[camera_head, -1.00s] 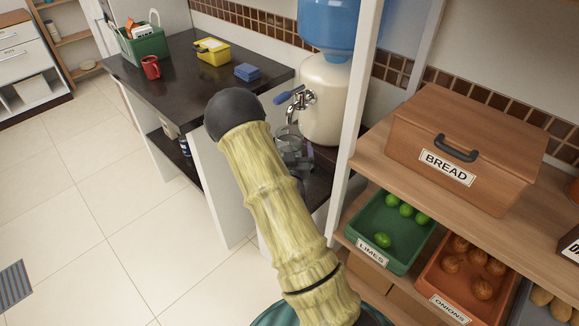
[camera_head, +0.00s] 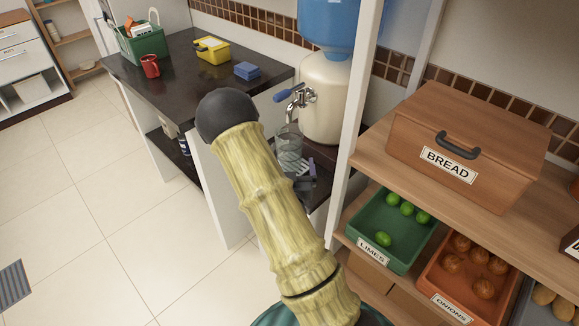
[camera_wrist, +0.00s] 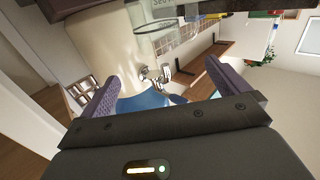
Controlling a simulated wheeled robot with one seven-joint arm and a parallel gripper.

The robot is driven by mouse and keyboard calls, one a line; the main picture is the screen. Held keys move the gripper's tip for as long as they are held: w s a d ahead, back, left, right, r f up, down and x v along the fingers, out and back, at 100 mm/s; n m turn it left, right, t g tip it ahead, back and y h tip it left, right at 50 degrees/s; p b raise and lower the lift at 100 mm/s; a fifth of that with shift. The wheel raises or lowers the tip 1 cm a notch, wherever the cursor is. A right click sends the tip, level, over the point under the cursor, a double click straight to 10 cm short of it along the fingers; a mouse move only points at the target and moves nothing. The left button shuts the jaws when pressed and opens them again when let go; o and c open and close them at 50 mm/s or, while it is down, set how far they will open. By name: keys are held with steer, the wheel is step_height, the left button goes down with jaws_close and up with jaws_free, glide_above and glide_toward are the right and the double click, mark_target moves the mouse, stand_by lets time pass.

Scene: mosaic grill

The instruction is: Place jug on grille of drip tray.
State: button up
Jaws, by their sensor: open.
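The clear glass jug (camera_head: 289,146) stands upright under the tap of the water dispenser. The pale slatted grille of the drip tray (camera_head: 306,168) shows at its lower right; the jug's base is partly hidden by my arm, so I cannot tell exactly how it sits on the grille. In the wrist view the jug (camera_wrist: 152,42) is beyond the fingertips, at the top. My gripper (camera_wrist: 160,72) is open, with two purple fingers apart and nothing between them. It is clear of the jug. In the head view it is mostly hidden behind my arm.
The cream dispenser (camera_head: 325,98) with its metal tap (camera_head: 300,97) and blue bottle stands behind the jug. A white post (camera_head: 352,120) is close on the right, beside shelves with a bread box (camera_head: 465,150). A dark counter (camera_head: 185,75) is at left; the floor is open.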

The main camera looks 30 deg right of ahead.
steer(key=s+a+g+y, duration=0.4)
steer(key=a+g+y, duration=0.2)
steer(key=a+g, duration=0.2)
steer(key=s+a+r+n+g, duration=0.2)
steer(key=s+g, duration=0.1)
steer(key=s, duration=0.3)
steer(key=s+a+r+n+g+y, duration=0.1)
steer(key=s+a+r+n+g, duration=0.1)
steer(key=s, duration=0.4)
steer(key=shift+s+a+n+g+y, duration=0.15)
steer(key=shift+a+n+g+y, duration=0.15)
steer(key=shift+a+n+g, duration=0.15)
steer(key=shift+d, duration=0.1)
stand_by(0.4)
